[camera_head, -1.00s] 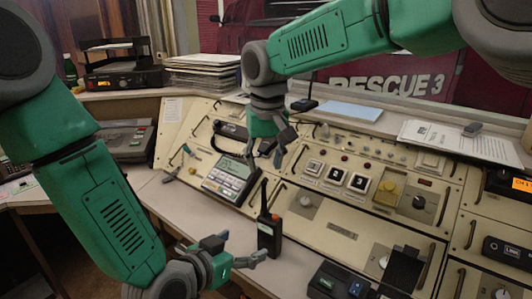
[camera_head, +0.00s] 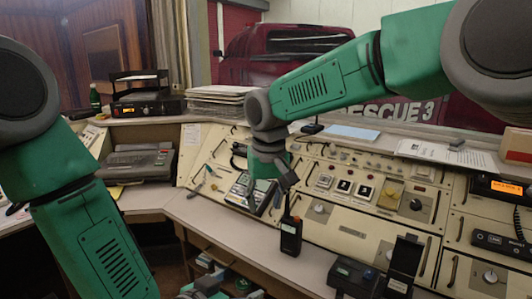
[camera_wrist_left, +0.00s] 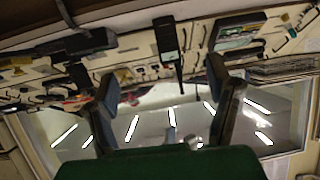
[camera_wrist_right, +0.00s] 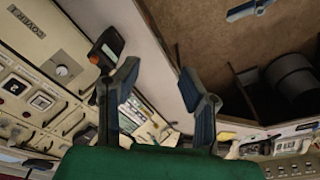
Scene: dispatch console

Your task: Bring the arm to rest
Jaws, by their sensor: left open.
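My left gripper (camera_head: 215,290) is low at the bottom edge of the head view, mostly cut off, below the desk's front edge. In the left wrist view its two fingers (camera_wrist_left: 163,88) are apart with nothing between them.
The sloped console (camera_head: 350,225) carries buttons and knobs. A black box (camera_head: 355,275) sits on the desk at right. A stack of papers (camera_head: 222,97) and a radio unit (camera_head: 147,105) stand on the back shelf. A grey device (camera_head: 140,163) is at left.

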